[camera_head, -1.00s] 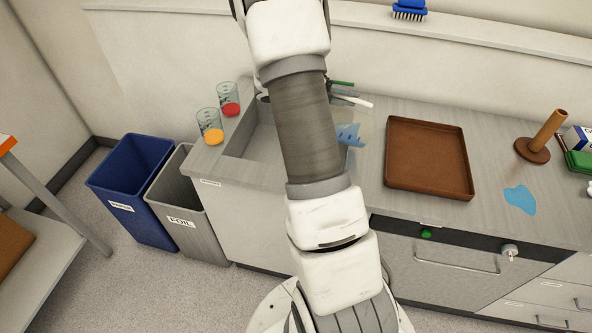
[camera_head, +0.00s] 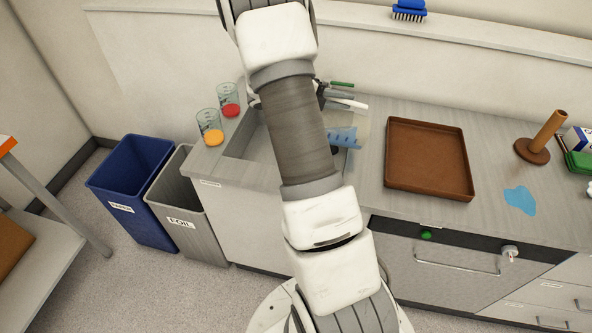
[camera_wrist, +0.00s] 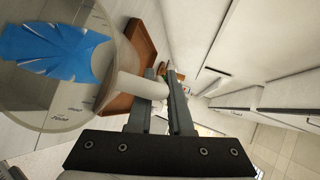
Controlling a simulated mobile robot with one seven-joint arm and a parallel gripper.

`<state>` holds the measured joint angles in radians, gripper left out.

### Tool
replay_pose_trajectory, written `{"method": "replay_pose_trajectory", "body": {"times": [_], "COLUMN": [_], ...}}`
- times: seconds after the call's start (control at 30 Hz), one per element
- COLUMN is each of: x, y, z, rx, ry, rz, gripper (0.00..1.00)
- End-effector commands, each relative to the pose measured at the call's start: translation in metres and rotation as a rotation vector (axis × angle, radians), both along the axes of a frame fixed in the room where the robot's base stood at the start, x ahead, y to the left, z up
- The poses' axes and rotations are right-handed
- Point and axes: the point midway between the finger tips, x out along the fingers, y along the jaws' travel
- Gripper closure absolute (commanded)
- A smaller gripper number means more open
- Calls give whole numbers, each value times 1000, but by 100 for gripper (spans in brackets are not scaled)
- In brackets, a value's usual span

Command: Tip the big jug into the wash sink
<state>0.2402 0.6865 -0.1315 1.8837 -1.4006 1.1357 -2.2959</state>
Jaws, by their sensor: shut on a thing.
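The big jug (camera_wrist: 115,72) is clear with a pale handle, and fills the left of the wrist view. My gripper (camera_wrist: 162,82) is shut on its handle. A blue shape with pale streaks (camera_wrist: 45,48) shows in or through the jug's clear wall; I cannot tell which. In the head view, part of the jug (camera_head: 359,140) shows right of my arm, over the right side of the wash sink (camera_head: 238,142). My arm hides much of the sink and the gripper there. How far the jug is tilted is hard to tell.
Two glass beakers, one with orange (camera_head: 211,135) and one with red (camera_head: 229,108), stand at the sink's left edge. A brown tray (camera_head: 428,194), a blue patch (camera_head: 520,201) and a wooden post (camera_head: 541,138) are on the counter at right. Two bins (camera_head: 130,190) stand at left.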

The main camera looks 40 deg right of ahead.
Motion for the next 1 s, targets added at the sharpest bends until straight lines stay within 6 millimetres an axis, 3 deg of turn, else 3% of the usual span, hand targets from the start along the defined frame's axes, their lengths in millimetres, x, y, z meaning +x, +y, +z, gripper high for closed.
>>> {"method": "replay_pose_trajectory", "body": {"times": [1.0], "x": [7], "y": [9], "z": [-4], "rx": [-40], "ry": [28], "rz": [0], "gripper": [100]}}
